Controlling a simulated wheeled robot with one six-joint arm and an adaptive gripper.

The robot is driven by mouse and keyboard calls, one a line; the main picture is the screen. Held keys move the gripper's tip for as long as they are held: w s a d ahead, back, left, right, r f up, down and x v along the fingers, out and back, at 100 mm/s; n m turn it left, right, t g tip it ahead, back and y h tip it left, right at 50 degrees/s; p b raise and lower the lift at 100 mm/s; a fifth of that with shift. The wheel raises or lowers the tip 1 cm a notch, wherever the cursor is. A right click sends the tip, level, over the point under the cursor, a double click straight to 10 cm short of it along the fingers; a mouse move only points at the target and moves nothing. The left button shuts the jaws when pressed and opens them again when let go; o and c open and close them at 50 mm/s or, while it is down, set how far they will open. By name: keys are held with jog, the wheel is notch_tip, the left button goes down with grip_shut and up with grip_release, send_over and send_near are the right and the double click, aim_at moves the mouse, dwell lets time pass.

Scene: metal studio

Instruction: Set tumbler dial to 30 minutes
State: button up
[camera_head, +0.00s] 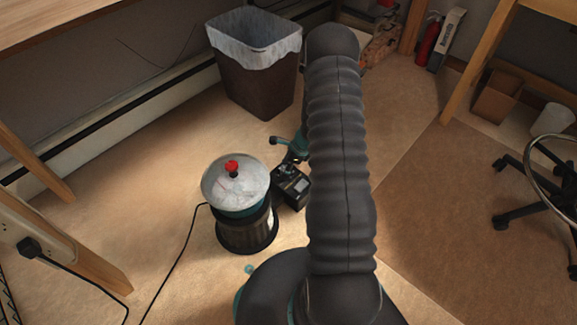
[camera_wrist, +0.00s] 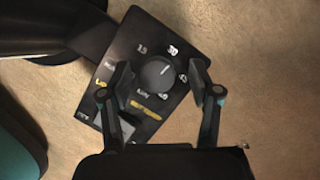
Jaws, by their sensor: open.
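The tumbler (camera_head: 246,232) is a dark ribbed base with a drum, whose pale lid carries a red knob, standing on the floor in the head view. Its black control box (camera_head: 294,187) sits just to its right. In the wrist view the black panel (camera_wrist: 158,27) carries a round black dial (camera_wrist: 153,80) with a white pointer line tilted up and right, roughly toward the 30 mark or a little past it. My gripper (camera_wrist: 160,74) is open, with one finger on each side of the dial. I cannot tell whether the fingers touch it. One finger covers part of the panel's markings.
A lined waste bin (camera_head: 257,80) stands behind the tumbler. A black cable (camera_head: 176,259) runs over the floor at left. A chair base (camera_head: 510,222) is at right. Open carpet lies between.

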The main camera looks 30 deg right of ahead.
jog(key=c, duration=1.1)
jog(key=shift+w+d+n, duration=0.1)
jog(key=shift+n, duration=0.4)
jog(key=shift+c, duration=0.2)
jog(key=o, duration=1.1)
jog(key=shift+o, duration=0.2)
jog(key=shift+g, duration=0.3)
jog(key=v, duration=1.2)
